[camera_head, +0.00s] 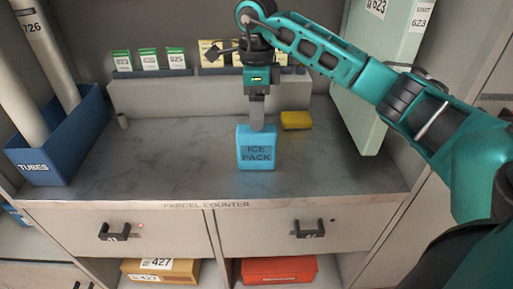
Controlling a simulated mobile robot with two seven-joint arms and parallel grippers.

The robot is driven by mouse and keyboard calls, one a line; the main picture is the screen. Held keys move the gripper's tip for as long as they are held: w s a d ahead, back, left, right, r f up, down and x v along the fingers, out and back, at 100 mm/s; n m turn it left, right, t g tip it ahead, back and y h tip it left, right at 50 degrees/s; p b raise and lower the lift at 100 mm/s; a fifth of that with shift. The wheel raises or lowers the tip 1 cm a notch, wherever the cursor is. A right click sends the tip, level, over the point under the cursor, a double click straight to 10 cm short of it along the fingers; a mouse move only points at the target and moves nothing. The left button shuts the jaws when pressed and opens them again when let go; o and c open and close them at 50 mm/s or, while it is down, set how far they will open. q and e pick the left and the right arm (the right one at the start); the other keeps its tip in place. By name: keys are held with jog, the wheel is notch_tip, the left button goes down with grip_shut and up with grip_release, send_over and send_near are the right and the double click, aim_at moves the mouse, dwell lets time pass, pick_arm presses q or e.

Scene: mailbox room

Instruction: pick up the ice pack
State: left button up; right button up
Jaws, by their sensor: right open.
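The blue ice pack (256,152), with "ICE PACK" on its front, stands upright near the middle of the grey parcel counter (200,180). My right gripper (257,121) points down from above at the top edge of the ice pack. Its finger overlaps the pack's upper edge in the picture, and I cannot tell whether it touches. It is open, though its fingers line up and the gap hardly shows. My left gripper is not in view.
A yellow block (296,120) lies close behind the pack to the right. A blue "TUBES" bin (62,140) stands at left, and a pale green panel (375,75) at right. A ledge (165,98) with small boxes runs behind. The front counter is clear.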

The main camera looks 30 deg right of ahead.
aim_at(256, 140)
notch_tip(256, 140, down, 4)
jog(key=shift+r, duration=0.1)
jog(key=shift+s+a+f, duration=0.15)
jog(key=shift+s+f, duration=0.05)
jog(key=shift+f, duration=1.2)
jog(key=shift+s+a+f, duration=0.1)
jog(key=shift+s+f, duration=0.05)
jog(key=shift+f, duration=1.2)
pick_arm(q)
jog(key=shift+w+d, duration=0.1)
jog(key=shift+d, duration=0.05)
pick_arm(e)
jog(key=shift+r, duration=0.1)
jog(key=c, duration=1.3)
jog(key=shift+r, duration=0.1)
pick_arm(q)
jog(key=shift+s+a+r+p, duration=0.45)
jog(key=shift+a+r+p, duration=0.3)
jog(key=shift+p, duration=0.8)
pick_arm(e)
notch_tip(256, 140, up, 20)
